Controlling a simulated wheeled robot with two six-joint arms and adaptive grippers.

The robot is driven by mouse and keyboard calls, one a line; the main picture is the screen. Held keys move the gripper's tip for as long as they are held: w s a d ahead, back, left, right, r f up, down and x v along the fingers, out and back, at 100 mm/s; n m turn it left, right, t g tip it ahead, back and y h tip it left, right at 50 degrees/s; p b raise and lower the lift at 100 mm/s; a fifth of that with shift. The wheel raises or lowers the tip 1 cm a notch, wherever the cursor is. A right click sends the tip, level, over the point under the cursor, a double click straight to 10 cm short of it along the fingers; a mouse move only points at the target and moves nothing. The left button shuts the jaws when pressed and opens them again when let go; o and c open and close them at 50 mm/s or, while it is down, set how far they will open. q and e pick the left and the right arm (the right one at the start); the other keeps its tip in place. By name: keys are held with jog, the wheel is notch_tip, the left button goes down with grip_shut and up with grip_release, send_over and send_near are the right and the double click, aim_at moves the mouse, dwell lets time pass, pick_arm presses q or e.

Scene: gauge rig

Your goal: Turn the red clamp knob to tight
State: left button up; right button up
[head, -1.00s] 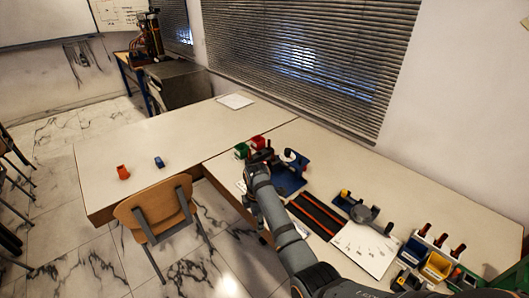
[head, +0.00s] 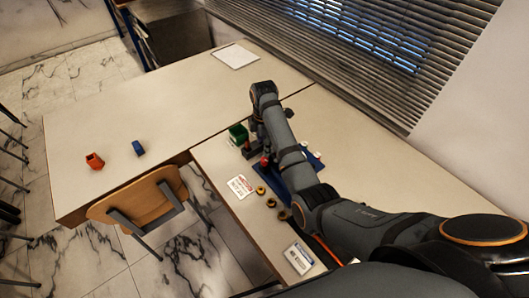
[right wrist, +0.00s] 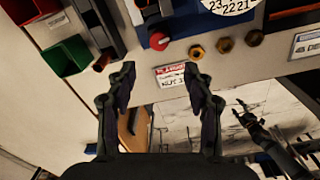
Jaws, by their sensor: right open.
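The red clamp knob (right wrist: 159,41) shows in the right wrist view at the front edge of a blue base (right wrist: 183,18). A red spot by the blue base in the head view (head: 265,161) looks like the same knob, partly behind my arm. My right gripper (right wrist: 161,78) is open and empty, its two fingers wide apart. In the right wrist view the knob appears ahead of the fingers, between their lines, and apart from them. A dark gripper-like shape at the lower right there may be my left one; its jaws are unclear. The knob's marking is not readable.
Brass rings (right wrist: 197,52) lie right of the knob. A red-and-white card (right wrist: 172,75) lies in front of it. A green bin (right wrist: 68,56), a red bin (right wrist: 30,9) and a dark block (right wrist: 101,22) stand to the left. The table (head: 150,130) at left is mostly clear.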

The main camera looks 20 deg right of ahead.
aim_at(264, 159)
jog(key=shift+s+f, duration=0.4)
jog(key=shift+f, duration=0.3)
jog(key=f, duration=0.4)
jog(key=shift+w+d+f+p, duration=0.15)
jog(key=shift+w+d+p, duration=0.15)
jog(key=shift+w, duration=0.1)
jog(key=f, duration=0.3)
jog(key=shift+w+f, duration=0.25)
jog(key=shift+f, duration=0.15)
jog(key=shift+a+f, duration=0.1)
jog(key=shift+f, duration=0.1)
jog(key=shift+c, duration=1)
jog(key=c, duration=0.5)
grip_shut()
jog(key=shift+s+r+m+p, duration=0.1)
jog(key=shift+r+m+p, duration=0.35)
jog(key=shift+p, duration=0.35)
jog(key=shift+f+m, duration=0.25)
jog(key=shift+m, duration=0.2)
jog(key=shift+f, duration=0.2)
jog(key=o, duration=0.7)
grip_release()
pick_arm(q)
jog(key=r, duration=0.2)
jog(key=shift+d+r, duration=0.2)
jog(key=shift+r, duration=0.15)
pick_arm(e)
notch_tip(264, 159, up, 12)
